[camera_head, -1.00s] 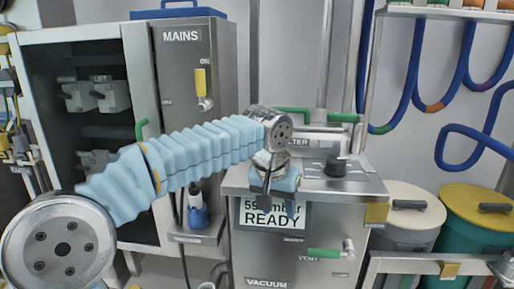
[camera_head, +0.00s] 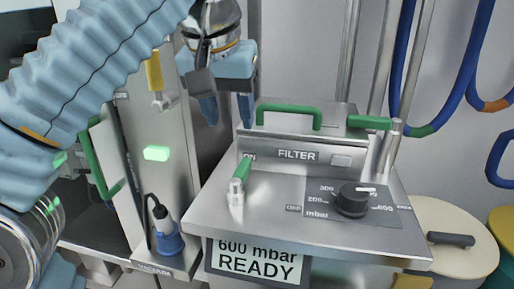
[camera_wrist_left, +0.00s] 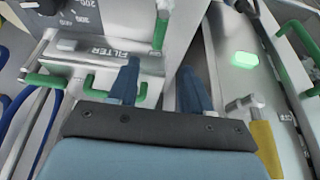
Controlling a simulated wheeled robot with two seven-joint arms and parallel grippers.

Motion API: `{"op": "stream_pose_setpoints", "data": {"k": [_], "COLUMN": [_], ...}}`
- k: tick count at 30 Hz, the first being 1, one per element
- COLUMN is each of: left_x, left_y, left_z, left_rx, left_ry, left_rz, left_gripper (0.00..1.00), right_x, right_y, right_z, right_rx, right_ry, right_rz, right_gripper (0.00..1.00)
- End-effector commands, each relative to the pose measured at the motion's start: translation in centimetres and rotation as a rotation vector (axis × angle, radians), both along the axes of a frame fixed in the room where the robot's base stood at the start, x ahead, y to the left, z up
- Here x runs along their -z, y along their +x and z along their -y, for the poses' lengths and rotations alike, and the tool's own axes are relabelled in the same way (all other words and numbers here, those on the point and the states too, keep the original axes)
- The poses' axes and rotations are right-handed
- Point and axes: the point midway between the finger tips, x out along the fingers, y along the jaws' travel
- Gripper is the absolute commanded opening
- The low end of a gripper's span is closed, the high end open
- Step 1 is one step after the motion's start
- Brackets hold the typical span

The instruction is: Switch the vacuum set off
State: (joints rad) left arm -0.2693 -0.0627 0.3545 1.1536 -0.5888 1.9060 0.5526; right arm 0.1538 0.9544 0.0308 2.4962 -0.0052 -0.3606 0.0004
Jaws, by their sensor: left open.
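The vacuum set (camera_head: 310,225) is a steel unit with a sloped top, a display reading "600 mbar READY" (camera_head: 254,262) and a black pressure dial (camera_head: 352,199). Its green-handled switch (camera_head: 241,176) stands tilted up beside the "ON" label; a green lever at the panel's edge also shows in the left wrist view (camera_wrist_left: 160,32). My left gripper (camera_head: 228,114) is open and empty, fingers pointing down, above and behind the switch and left of the filter handle. Its two blue fingers (camera_wrist_left: 158,88) are apart in the left wrist view. My right gripper is out of view.
A green filter handle (camera_head: 290,110) and a green valve handle (camera_head: 368,122) stand at the unit's back. The cabinet at left has a yellow lever (camera_head: 154,72) and a lit green lamp (camera_head: 156,153). A lidded bin (camera_head: 455,225) stands at right.

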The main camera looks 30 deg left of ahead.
Motion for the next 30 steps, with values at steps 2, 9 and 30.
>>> {"op": "stream_pose_setpoints", "data": {"k": [2,9,30], "left_x": [0.1,3.6,12.8], "left_y": [0.0,1.2,5.1], "left_z": [0.0,-0.4,-1.2], "left_rx": [-0.001,-0.003,0.0], "left_ry": [0.0,0.001,-0.001], "left_rz": [0.001,-0.002,0.0], "left_gripper": [0.49,0.49,0.49], "right_x": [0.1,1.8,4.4], "right_y": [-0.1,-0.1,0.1], "right_z": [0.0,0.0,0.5], "right_rx": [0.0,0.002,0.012], "right_ry": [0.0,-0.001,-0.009], "right_rz": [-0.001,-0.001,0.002], "right_gripper": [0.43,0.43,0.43]}}
